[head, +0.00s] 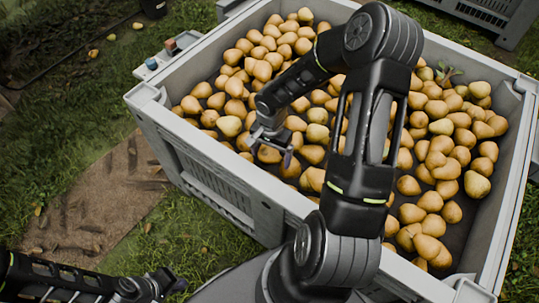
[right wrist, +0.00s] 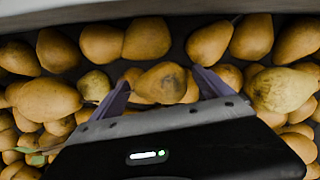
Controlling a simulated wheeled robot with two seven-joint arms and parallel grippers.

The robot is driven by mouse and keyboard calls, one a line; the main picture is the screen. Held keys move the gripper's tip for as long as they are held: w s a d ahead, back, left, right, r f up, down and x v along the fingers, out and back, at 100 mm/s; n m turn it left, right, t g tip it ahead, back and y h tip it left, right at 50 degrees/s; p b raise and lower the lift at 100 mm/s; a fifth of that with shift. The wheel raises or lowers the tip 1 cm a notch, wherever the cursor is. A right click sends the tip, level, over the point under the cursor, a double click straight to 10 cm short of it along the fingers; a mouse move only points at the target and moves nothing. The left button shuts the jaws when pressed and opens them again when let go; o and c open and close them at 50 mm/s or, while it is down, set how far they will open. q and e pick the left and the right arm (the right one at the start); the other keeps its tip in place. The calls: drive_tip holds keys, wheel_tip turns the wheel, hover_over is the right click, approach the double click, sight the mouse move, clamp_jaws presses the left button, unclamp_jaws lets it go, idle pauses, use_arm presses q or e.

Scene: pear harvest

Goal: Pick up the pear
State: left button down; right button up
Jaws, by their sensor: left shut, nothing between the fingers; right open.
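Many yellow-brown pears fill a large grey crate (head: 225,192) in the head view. My right gripper (head: 270,152) is inside the crate, low over the pears near its left wall. In the right wrist view, my right gripper (right wrist: 163,88) is open. A brown-blotched pear (right wrist: 161,83) lies between and just beyond its fingertips; I cannot tell whether they touch it. Other pears lie close on both sides. My left gripper (head: 172,284) is at the lower left of the head view, outside the crate and over the grass, shut and empty.
The crate's wall (right wrist: 150,8) runs along the top of the right wrist view, close to the pears. Small items, one blue-topped (head: 151,64), sit by the crate's left corner. A brown board (head: 100,200) lies on the grass. Another grey crate (head: 490,15) stands behind.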

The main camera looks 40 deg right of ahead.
drive_tip(key=shift+c, duration=0.3)
drive_tip(key=c, duration=1.5)
